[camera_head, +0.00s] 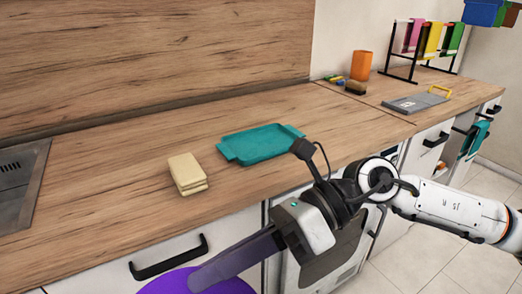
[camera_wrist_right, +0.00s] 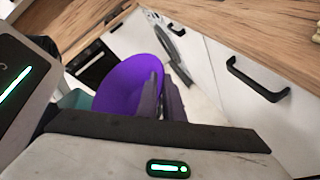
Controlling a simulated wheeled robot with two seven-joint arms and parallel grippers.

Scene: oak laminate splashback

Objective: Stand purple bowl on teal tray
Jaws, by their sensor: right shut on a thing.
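The purple bowl (camera_head: 165,284) shows at the bottom edge of the head view, partly cut off, in front of the counter's drawer fronts. My right gripper (camera_head: 208,274) is shut on it. In the right wrist view the bowl (camera_wrist_right: 122,88) appears tilted, with the gripper's fingers (camera_wrist_right: 163,100) at its right side. The teal tray (camera_head: 262,145) lies flat and empty on the counter, beyond and above the gripper in the head view, apart from the bowl. My left gripper is not in view.
A pale yellow folded stack (camera_head: 187,174) lies left of the tray. A sink (camera_head: 20,185) is at far left. An orange cup (camera_head: 361,65), a grey board (camera_head: 414,103) and a rack (camera_head: 400,65) stand farther right. A black drawer handle (camera_head: 168,259) juts out near the bowl.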

